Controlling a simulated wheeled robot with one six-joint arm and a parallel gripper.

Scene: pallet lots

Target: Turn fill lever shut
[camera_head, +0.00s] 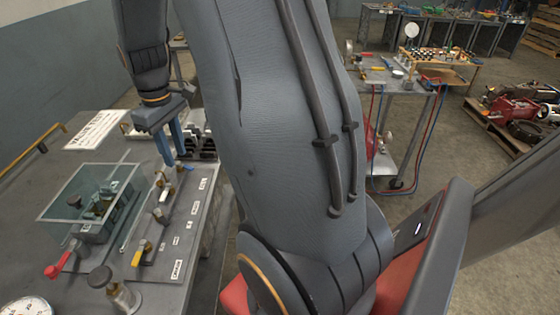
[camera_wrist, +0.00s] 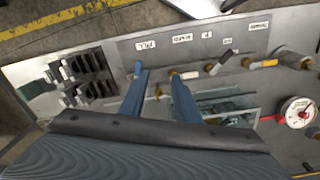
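The valve panel (camera_head: 205,215) lies along the bench's right edge, with a row of small valves and white labels. In the wrist view, the label that seems to read FILL (camera_wrist: 145,44) is just beyond my gripper (camera_wrist: 157,72). My gripper's two blue fingers are apart, with a gap between them, low over the panel's FILL end. A brass fitting (camera_wrist: 158,91) shows in the gap. The fill lever itself is not clear; the fingers hide part of that spot, and contact cannot be told. In the head view my gripper (camera_head: 172,162) points down at the panel's far end.
Beside the valves stands a clear tank (camera_head: 60,208). A red lever (camera_head: 57,268), a yellow lever (camera_head: 138,256) and a gauge (camera_head: 25,308) are nearer. Black blocks (camera_wrist: 90,72) stand left of my gripper in the wrist view. A tool cart (camera_head: 400,100) is across the aisle.

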